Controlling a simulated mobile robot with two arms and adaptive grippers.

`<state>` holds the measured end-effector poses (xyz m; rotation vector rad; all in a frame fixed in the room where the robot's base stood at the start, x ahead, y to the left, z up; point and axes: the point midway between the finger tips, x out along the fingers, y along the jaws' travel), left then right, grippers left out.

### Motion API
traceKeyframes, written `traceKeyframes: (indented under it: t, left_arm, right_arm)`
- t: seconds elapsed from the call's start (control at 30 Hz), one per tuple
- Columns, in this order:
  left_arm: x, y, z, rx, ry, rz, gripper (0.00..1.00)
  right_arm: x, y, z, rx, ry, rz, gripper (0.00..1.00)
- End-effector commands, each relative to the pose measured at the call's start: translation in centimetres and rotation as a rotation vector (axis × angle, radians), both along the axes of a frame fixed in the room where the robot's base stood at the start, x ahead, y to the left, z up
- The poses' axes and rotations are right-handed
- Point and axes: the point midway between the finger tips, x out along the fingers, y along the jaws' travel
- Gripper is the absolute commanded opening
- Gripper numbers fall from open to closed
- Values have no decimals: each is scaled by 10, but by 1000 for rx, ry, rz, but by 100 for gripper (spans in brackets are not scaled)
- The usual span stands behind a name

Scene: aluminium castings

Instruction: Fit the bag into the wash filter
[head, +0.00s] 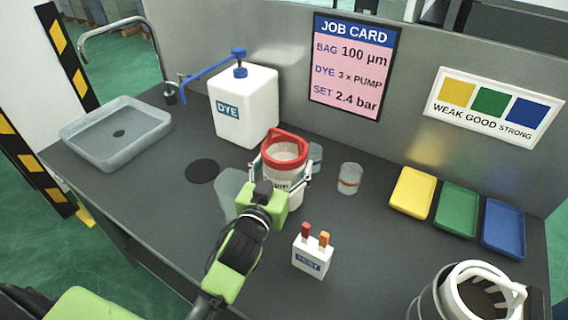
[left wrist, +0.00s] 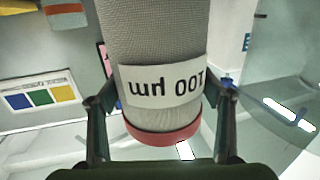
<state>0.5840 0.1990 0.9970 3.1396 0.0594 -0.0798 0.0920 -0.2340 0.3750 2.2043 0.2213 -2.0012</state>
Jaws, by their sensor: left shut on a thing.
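My left gripper (head: 284,178) is shut on a pale mesh bag (head: 285,152) with a red rim and red handle loop. The fingers clasp its sides, and the bag is upright, rim up, in the head view. In the left wrist view the bag (left wrist: 150,38) fills the middle between the fingers (left wrist: 160,110); its label, upside down there, reads 100 µm. What looks like the wash filter (head: 428,306), a grey round vessel with a white ring-shaped top part, stands at the lower right, partly cut off and well apart from the bag. My right gripper is not in view.
A white DYE jug (head: 262,105) with a blue pump and a sink (head: 118,130) stand left. A clear cup (head: 350,180) and a TEST box (head: 312,258) are near the bag. Yellow (head: 412,190), green and blue trays lie right. A job card (head: 352,65) says bag 100 µm.

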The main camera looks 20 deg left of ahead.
Motion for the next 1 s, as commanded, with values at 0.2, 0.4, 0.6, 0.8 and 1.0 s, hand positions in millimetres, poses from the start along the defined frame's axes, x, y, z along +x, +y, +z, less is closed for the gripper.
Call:
traceKeyframes:
  t: [0.2,0.4,0.6,0.8,1.0]
  left_arm:
    - [0,0,-3,0,0,0,90]
    - [0,0,-2,0,0,0,90]
    - [-4,0,0,0,1,0,90]
    - [-39,-1,-1,-2,4,0,90]
    - [-81,-3,1,-2,4,0,90]
  right_arm:
    - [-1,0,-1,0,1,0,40]
    - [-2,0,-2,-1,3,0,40]
    - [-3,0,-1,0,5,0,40]
    - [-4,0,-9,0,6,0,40]
    - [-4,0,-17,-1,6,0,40]
